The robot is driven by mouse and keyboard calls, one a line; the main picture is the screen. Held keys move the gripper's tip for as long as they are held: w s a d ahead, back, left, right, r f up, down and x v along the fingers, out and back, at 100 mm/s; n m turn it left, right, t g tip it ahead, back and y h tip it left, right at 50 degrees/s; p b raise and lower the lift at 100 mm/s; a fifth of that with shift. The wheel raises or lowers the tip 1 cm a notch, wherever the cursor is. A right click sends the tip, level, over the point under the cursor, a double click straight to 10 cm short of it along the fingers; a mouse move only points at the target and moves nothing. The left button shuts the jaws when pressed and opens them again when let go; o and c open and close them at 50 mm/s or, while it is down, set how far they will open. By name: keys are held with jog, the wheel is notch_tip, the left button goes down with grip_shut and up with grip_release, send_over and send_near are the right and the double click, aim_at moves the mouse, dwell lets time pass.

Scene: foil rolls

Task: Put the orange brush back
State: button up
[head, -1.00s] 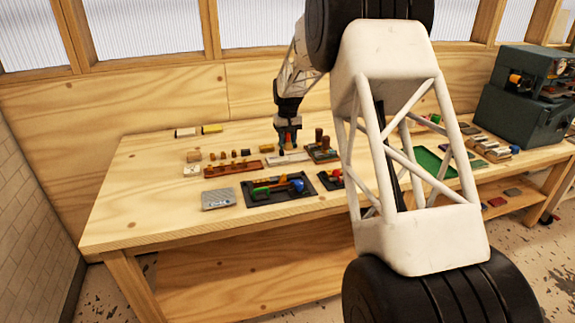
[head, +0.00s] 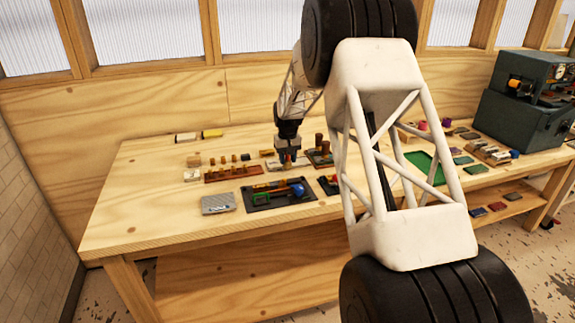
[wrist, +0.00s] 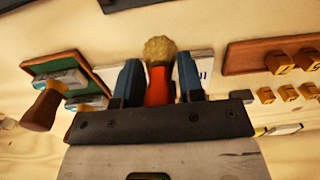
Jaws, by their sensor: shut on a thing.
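The orange brush (wrist: 158,88) has an orange-red handle and tan bristles. It stands between the two blue fingers of my gripper (wrist: 159,80) in the wrist view, with the bristles toward the top of the picture. My gripper (head: 287,162) is shut on it. A white card or flat holder (wrist: 110,73) lies behind the fingers and is partly hidden by them. In the head view the gripper is low over the bench, behind the black tray (head: 254,206). I cannot tell whether the brush touches the surface below.
A red-brown board (wrist: 240,55) with several small blocks lies on one side of the gripper. A green-faced board (wrist: 45,65) with brown-handled tools lies on the other. A grey metal block (head: 218,204) sits left of the black tray. Bare bench (head: 130,215) is at the left.

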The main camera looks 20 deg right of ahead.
aim_at(287, 164)
jog(key=shift+f, duration=1.4)
jog(key=shift+f, duration=0.2)
jog(key=o, duration=0.9)
jog(key=shift+r, duration=0.2)
notch_tip(287, 164, up, 12)
jog(key=shift+f, duration=0.1)
